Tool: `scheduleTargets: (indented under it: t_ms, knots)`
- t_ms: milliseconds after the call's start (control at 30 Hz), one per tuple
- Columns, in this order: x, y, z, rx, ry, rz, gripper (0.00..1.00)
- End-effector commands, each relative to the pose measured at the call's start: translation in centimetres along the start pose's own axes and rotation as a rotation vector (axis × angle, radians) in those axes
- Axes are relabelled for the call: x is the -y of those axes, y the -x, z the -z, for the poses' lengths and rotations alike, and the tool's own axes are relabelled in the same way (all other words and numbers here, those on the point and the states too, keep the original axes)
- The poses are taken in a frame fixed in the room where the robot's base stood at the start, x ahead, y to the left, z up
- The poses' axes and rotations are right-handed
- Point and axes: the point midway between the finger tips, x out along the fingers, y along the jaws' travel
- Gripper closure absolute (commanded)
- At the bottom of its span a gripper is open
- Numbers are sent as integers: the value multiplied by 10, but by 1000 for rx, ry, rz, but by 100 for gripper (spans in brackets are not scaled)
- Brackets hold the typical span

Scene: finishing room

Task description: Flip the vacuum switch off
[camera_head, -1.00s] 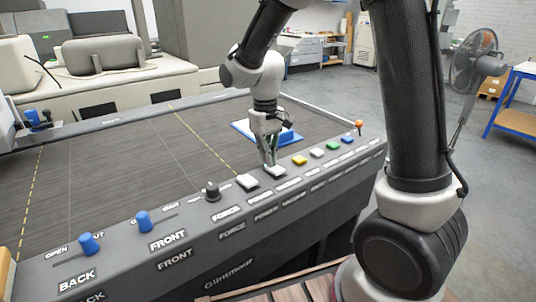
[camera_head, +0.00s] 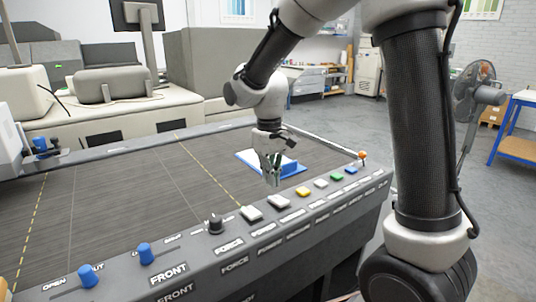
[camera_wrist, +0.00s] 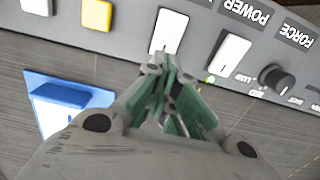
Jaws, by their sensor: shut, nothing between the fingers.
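A grey control panel (camera_head: 205,262) runs along the table's front edge. It carries a black knob (camera_head: 215,225), two white buttons (camera_head: 251,213) (camera_head: 278,201), a yellow one (camera_head: 301,190), more coloured buttons and an orange-tipped switch (camera_head: 362,155) at the far end. I cannot read which label says vacuum; FORCE and POWER are legible in the wrist view. My gripper (camera_head: 272,183) is shut and empty, just above and behind the second white button. In the wrist view, its green-padded fingers (camera_wrist: 166,72) point toward that button (camera_wrist: 169,31).
A blue-and-white piece (camera_head: 287,164) lies on the dark table (camera_head: 110,200) just behind my gripper. Blue sliders (camera_head: 145,252) stand at the panel's near left.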

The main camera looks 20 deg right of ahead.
Motion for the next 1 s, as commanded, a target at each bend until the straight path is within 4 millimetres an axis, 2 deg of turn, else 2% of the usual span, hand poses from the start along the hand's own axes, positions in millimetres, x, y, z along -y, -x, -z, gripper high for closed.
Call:
scheduleTargets:
  t_ms: [300, 500, 700, 1000]
  knots:
    - [-3, 73, 7, -5, -1, 0, 100]
    - [-3, 107, 10, -3, -1, 0, 100]
    - [-3, 121, 10, 0, -1, 0, 100]
    - [-3, 122, 10, 1, -1, 0, 100]
